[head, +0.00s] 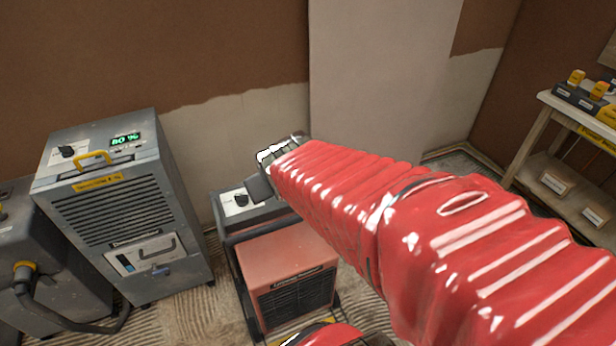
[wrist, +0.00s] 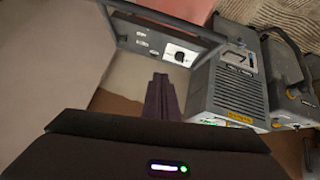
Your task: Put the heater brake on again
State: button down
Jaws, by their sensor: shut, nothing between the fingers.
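The heater (head: 287,262) is a red box in a dark frame, standing on the floor in the lower middle of the head view. Its grey control panel with a dark knob on a white plate (head: 238,201) is at its rear top. In the wrist view the heater's panel (wrist: 130,38) shows upside down near the top, with the knob and frame bar. My gripper (head: 258,187) is beside the panel's right part, partly hidden by my red-sleeved arm. In the wrist view its fingers (wrist: 158,98) are together and empty, apart from the knob. I cannot make out the brake.
A grey dehumidifier (head: 125,215) with a green "80 %" display stands left of the heater. A grey machine with a hose (head: 45,270) is at far left. A wooden shelf table (head: 545,150) with chargers stands at right. A partly plastered wall (head: 380,70) is behind.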

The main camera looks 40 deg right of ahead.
jog(key=d+f+t, duration=0.1)
jog(key=d+f, duration=0.4)
jog(key=d, duration=0.1)
jog(key=w+d+f+t, duration=0.1)
jog(key=d+f, duration=0.5)
jog(key=d+f+m+t, duration=0.1)
jog(key=d+f+t, duration=0.1)
jog(key=d+f, duration=0.3)
jog(key=shift+w+d+f, duration=0.15)
jog(key=shift+d+f, duration=0.05)
jog(key=shift+d, duration=0.2)
jog(key=shift+w+d+f, duration=0.1)
jog(key=shift+d+f, duration=0.1)
jog(key=shift+d, duration=0.2)
jog(key=shift+s+d+f+t, duration=0.1)
jog(key=shift+s+f+t, duration=0.3)
jog(key=shift+t, duration=0.1)
jog(key=shift+w+f, duration=0.1)
